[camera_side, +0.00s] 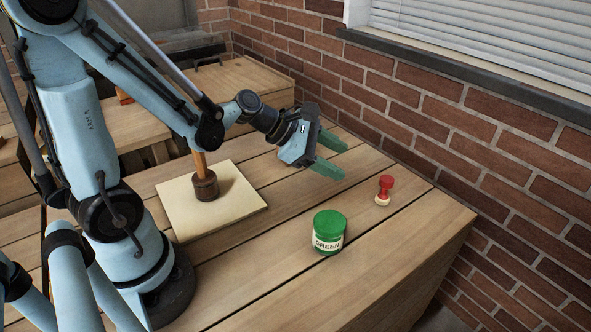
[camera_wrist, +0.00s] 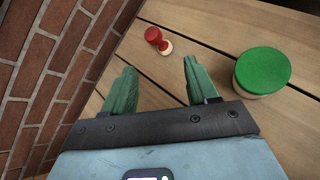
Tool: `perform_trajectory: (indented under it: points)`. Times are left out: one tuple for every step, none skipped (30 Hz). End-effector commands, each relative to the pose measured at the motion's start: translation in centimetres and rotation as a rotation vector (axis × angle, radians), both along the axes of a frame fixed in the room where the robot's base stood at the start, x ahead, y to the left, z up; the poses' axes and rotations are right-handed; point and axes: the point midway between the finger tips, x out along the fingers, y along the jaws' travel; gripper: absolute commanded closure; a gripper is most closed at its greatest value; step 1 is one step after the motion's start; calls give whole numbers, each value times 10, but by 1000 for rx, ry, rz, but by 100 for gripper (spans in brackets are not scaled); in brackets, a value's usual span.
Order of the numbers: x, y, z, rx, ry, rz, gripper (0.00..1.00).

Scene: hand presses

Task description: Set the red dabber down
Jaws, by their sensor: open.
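The red dabber (camera_side: 384,190) stands upright on the wooden table, its pale round base down, near the table's right side. It also shows in the wrist view (camera_wrist: 155,37), ahead of the fingertips and between their lines. My gripper (camera_side: 338,157) is open and empty, its two green fingers apart. It is above the table, to the left of the dabber in the side view and clear of it. In the wrist view the gripper (camera_wrist: 158,75) has nothing between its fingers.
A green-lidded jar (camera_side: 329,232) labelled GREEN stands left of and nearer than the dabber. A brown stamp with a wooden handle (camera_side: 205,184) stands on a cream sheet (camera_side: 234,209). A brick wall (camera_side: 440,110) rises behind the table (camera_side: 400,240).

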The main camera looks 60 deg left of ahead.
Motion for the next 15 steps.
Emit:
perform_trajectory:
  points:
    - [-7, -4, 3, 126, -33, -83, 42]
    - [-11, -5, 4, 213, -55, -140, 42]
    - [-17, -6, 5, 332, -87, -220, 42]
    - [-21, -6, 7, 419, -110, -283, 42]
    - [-25, -6, 8, 505, -132, -345, 42]
    - [-31, -6, 10, 620, -161, -434, 42]
    - [-36, -6, 11, 704, -182, -499, 42]
    - [-40, -6, 12, 787, -202, -568, 42]
    - [-47, -5, 14, 898, -230, -662, 42]
    - [-52, -4, 16, 978, -249, -733, 42]
    - [-56, -3, 17, 1059, -268, -808, 42]
    - [-63, -1, 19, 1162, -292, -904, 42]
    - [-67, 0, 21, 1234, -309, -977, 42]
    - [-72, 2, 22, 1303, -325, -1047, 42]
    - [-77, 4, 24, 1390, -343, -1137, 42]
